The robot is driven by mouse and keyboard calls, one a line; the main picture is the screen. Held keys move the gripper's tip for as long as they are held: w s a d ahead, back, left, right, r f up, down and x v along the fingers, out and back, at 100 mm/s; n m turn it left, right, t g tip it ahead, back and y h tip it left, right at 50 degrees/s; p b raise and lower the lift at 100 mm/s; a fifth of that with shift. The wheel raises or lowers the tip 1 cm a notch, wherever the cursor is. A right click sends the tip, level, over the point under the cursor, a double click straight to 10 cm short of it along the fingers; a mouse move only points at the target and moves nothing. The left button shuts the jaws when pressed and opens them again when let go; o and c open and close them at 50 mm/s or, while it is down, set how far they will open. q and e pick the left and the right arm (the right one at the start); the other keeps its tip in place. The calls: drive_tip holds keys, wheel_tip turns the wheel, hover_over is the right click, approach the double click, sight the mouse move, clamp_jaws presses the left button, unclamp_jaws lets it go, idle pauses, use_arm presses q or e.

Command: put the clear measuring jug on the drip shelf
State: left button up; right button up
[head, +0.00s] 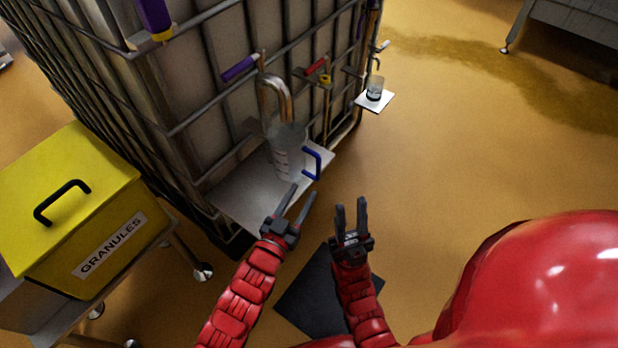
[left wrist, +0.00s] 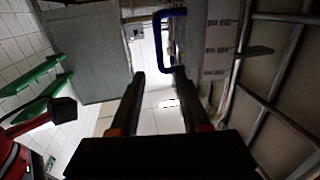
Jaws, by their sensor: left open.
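The clear measuring jug (head: 287,163) with a blue handle (head: 312,160) appears upright over the grey drip shelf (head: 245,190), under the curved metal tap. It looks to be resting there, but its base contact is hard to make out. My left gripper (head: 298,197) is open and empty, just in front of and below the handle. In the left wrist view, the blue handle (left wrist: 158,38) lies beyond my open fingers (left wrist: 160,84), and the jug's marked wall seems to show at upper right. My right gripper (head: 350,210) has its fingers apart, empty, to the right of the left one.
The caged tank (head: 215,60) stands behind the shelf, with a curved pipe (head: 277,92) above the jug. A small glass (head: 375,88) is on a small white plate (head: 385,102) further right. A yellow granules bin (head: 75,210) is at left. Open floor lies right.

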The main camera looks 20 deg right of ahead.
use_arm(q)
drive_tip(key=shift+v, duration=0.9)
